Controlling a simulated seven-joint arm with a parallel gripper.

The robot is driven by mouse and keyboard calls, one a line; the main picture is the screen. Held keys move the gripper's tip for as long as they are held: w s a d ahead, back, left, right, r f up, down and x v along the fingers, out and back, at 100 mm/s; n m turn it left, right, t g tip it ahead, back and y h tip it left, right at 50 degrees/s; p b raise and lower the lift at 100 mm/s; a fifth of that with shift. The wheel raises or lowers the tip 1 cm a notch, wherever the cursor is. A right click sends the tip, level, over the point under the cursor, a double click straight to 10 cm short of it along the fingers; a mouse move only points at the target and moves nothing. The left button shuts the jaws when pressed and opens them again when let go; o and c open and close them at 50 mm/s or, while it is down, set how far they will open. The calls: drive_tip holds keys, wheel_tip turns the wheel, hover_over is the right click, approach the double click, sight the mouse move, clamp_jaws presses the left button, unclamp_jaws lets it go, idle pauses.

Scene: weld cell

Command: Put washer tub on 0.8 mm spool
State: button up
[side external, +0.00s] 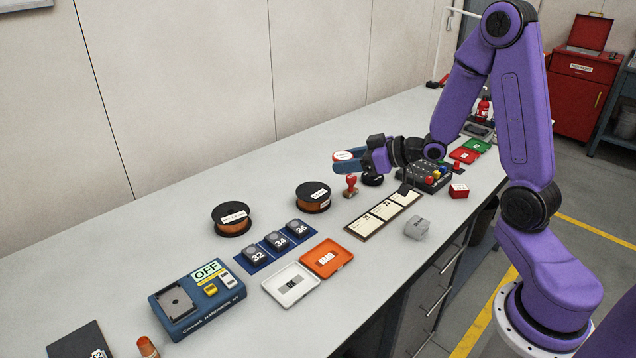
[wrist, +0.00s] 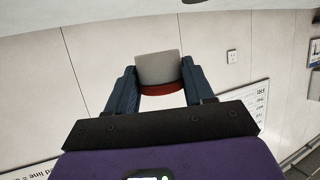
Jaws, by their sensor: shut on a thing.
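My gripper (side external: 346,163) is shut on a small tub, which I take to be the washer tub (side external: 342,155). Its top looks white with a red edge in the side view. In the wrist view the tub (wrist: 158,68) is a grey body with a red end between the blue fingers (wrist: 158,88). The gripper holds it above the bench. Two dark spools with copper-coloured wire stand on the bench: one spool (side external: 313,205) lies left of and below the gripper, the other spool (side external: 232,228) farther left. Their labels are too small to read, so I cannot tell which is 0.8 mm.
A red stamp (side external: 350,182) stands just below my gripper. Numbered blocks (side external: 279,241), an orange tray (side external: 327,260), a white tray (side external: 290,298), a card strip (side external: 383,213) and a grey block (side external: 417,228) lie nearby. The bench behind the spools is clear.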

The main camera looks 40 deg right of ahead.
drive_tip(key=w+f, duration=0.3)
drive_tip(key=w, duration=0.4)
hover_over(318, 192)
wheel_tip(318, 192, down, 6)
drive_tip(key=shift+s+r, duration=0.1)
drive_tip(key=shift+r, duration=0.1)
drive_tip(key=shift+d+f, duration=0.1)
drive_tip(key=shift+f, duration=1.55)
drive_tip(key=shift+f, duration=0.15)
drive_tip(key=o, duration=1)
drive_tip(key=shift+o, duration=0.2)
